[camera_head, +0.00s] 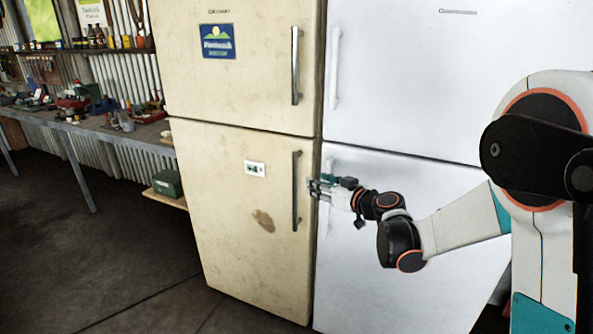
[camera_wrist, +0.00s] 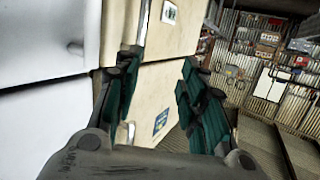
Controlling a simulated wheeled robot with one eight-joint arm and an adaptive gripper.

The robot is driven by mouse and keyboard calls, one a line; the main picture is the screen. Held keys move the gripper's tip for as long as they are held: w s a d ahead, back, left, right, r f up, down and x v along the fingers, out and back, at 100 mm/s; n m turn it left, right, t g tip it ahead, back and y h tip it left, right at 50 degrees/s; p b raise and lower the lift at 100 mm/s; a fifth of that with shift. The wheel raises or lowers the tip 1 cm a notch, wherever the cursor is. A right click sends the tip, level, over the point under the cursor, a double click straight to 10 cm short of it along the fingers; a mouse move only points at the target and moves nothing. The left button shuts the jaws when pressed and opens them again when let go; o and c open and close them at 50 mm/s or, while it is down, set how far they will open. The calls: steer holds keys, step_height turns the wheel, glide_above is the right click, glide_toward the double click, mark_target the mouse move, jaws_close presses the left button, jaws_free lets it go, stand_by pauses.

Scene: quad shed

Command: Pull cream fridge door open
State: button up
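The cream fridge has an upper door (camera_head: 255,85) and a lower door (camera_head: 230,215), both looking closed. A dark vertical handle (camera_head: 296,190) is on the lower door's right side, and another handle (camera_head: 295,65) is on the upper door. My gripper (camera_head: 313,188) is just right of the lower handle, near the gap between the fridges. The wrist view, which looks upside down, shows my gripper (camera_wrist: 158,92) open, its green-padded fingers apart. The lower handle (camera_wrist: 143,22) runs down behind the left finger there. I cannot tell whether it touches.
A white fridge (camera_head: 400,85) stands close against the right side, with its own handles. A workbench (camera_head: 85,125) with tools and a green box (camera_head: 167,183) on a low shelf are to the left. The floor (camera_head: 110,250) in front of the cream fridge is clear.

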steer(key=t+p, duration=0.1)
steer(key=t, duration=0.1)
glide_toward(296, 175)
steer(key=v, duration=0.3)
steer(key=shift+y, duration=0.3)
steer(key=b+x, duration=0.3)
steer(key=x, duration=1.1)
steer(key=shift+w+d+f, duration=0.15)
steer(key=shift+w+f, duration=0.05)
steer(key=shift+w, duration=0.05)
jaws_close()
